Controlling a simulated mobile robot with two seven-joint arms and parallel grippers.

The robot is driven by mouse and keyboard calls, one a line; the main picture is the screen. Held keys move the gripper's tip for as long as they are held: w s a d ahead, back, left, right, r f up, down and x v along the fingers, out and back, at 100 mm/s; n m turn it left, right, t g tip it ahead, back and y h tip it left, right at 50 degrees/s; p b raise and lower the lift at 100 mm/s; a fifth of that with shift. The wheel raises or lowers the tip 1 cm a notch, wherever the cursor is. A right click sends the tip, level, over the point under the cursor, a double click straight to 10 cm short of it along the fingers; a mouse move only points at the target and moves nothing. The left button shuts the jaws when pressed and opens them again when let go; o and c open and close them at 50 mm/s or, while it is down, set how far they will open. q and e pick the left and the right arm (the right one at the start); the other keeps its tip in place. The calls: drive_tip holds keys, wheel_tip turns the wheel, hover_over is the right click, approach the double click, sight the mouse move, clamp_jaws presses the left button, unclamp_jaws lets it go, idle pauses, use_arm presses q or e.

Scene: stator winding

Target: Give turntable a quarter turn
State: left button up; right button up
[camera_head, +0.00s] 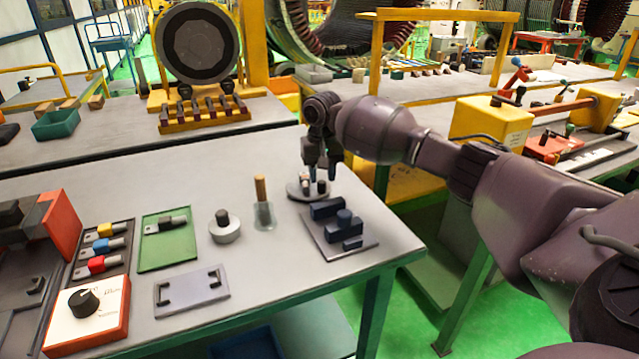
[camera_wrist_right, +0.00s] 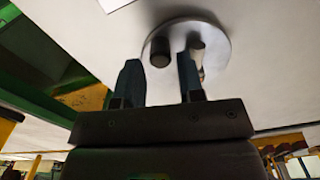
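The turntable, a small grey disc (camera_head: 297,190), lies flat near the far right edge of the front table. In the right wrist view the disc (camera_wrist_right: 220,50) carries a dark round knob (camera_wrist_right: 160,51) and a pale peg (camera_wrist_right: 196,44). My right gripper (camera_head: 324,178) points down over the disc, and its fingers partly hide it. In the wrist view the right gripper (camera_wrist_right: 158,75) has its two fingers apart with nothing held. The knob shows beyond the gap, and the right fingertip overlaps the peg. Whether the fingers touch anything cannot be told. My left gripper is not in view.
A plate with dark blue blocks (camera_head: 325,208) lies just in front of the turntable. A glass with a wooden stick (camera_head: 264,216) and a round weight-like piece (camera_head: 223,230) stand to its left. A green tray (camera_head: 151,262) and a handled plate (camera_head: 190,294) lie further left.

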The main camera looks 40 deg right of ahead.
drive_tip(key=shift+f, duration=1.15)
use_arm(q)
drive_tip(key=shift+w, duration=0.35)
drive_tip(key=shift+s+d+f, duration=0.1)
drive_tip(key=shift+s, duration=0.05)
use_arm(e)
drive_tip(key=shift+c, duration=0.2)
drive_tip(key=c, duration=0.6)
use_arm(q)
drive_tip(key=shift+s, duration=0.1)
use_arm(e)
drive_tip(key=shift+d, duration=0.1)
